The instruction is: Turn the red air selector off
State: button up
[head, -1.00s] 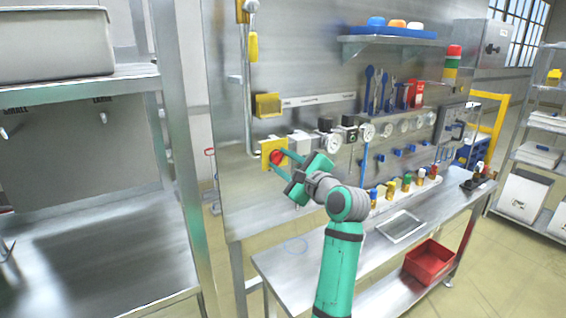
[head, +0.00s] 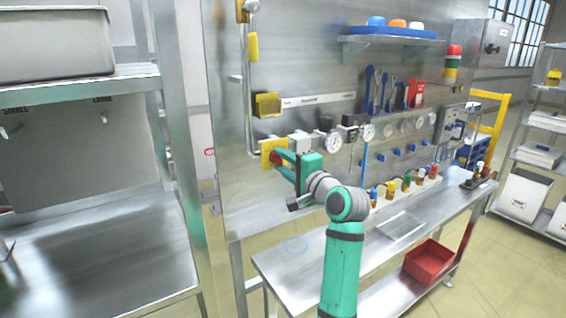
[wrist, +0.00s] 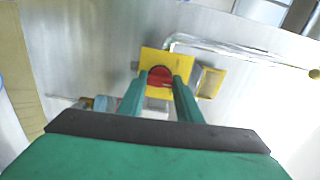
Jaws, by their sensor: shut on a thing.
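The red air selector (wrist: 159,76) is a round red knob on a yellow square plate (wrist: 152,60). In the head view the knob (head: 275,157) sits on the yellow plate (head: 268,148) at the left of the steel panel, partly hidden by my fingers. My gripper (head: 280,158) reaches it from the right and front. In the wrist view my gripper's two green fingers (wrist: 160,82) lie on either side of the knob, shut on it. The knob's lower part and any markings are hidden or too small to read.
A pipe runs up the panel above the plate, beside a yellow holder (head: 267,105). Gauges (head: 331,144) and valves line the panel to the right. A steel shelf post (head: 185,150) stands at left.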

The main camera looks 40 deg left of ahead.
jog(key=n, duration=0.4)
jog(key=shift+f+n, duration=0.1)
jog(key=shift+n, duration=2.1)
jog(key=o, duration=1)
jog(key=shift+o, duration=0.2)
jog(key=shift+d, duration=0.1)
jog(key=v, duration=1)
jog(key=shift+d, duration=0.35)
jog(key=shift+s, duration=0.1)
